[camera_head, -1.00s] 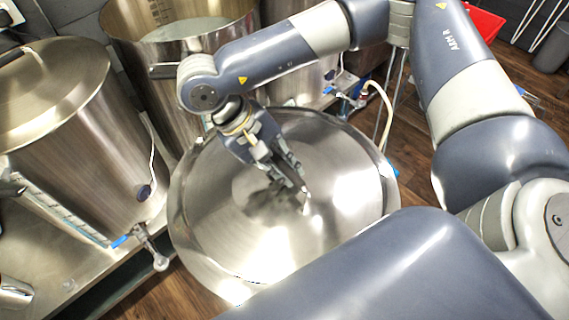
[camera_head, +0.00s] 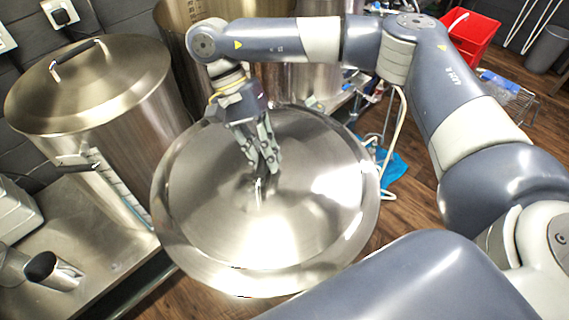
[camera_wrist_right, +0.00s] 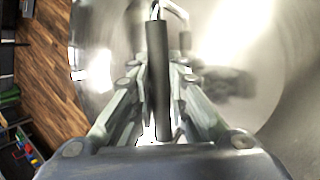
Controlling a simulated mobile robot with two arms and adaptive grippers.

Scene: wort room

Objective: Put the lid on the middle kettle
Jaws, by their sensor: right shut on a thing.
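The large shiny steel lid (camera_head: 290,235) hangs in front of the kettles in the head view, above the floor and the bench edge. My right gripper (camera_head: 266,172) is shut on its handle; the dark bar handle (camera_wrist_right: 158,80) shows between the fingers in the right wrist view. The lid's polished face (camera_wrist_right: 235,35) fills much of that view. The middle kettle (camera_head: 178,40) stands behind the lid and my right arm; its top runs out of the picture and its lower part is hidden. My left gripper is not in view.
A kettle (camera_head: 150,125) with its own lid (camera_head: 95,85) stands on the steel bench (camera_head: 85,225) at left. Another kettle (camera_head: 315,85) is partly hidden behind my right arm. A red container (camera_head: 470,38) is on the wood floor (camera_head: 415,205) at right.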

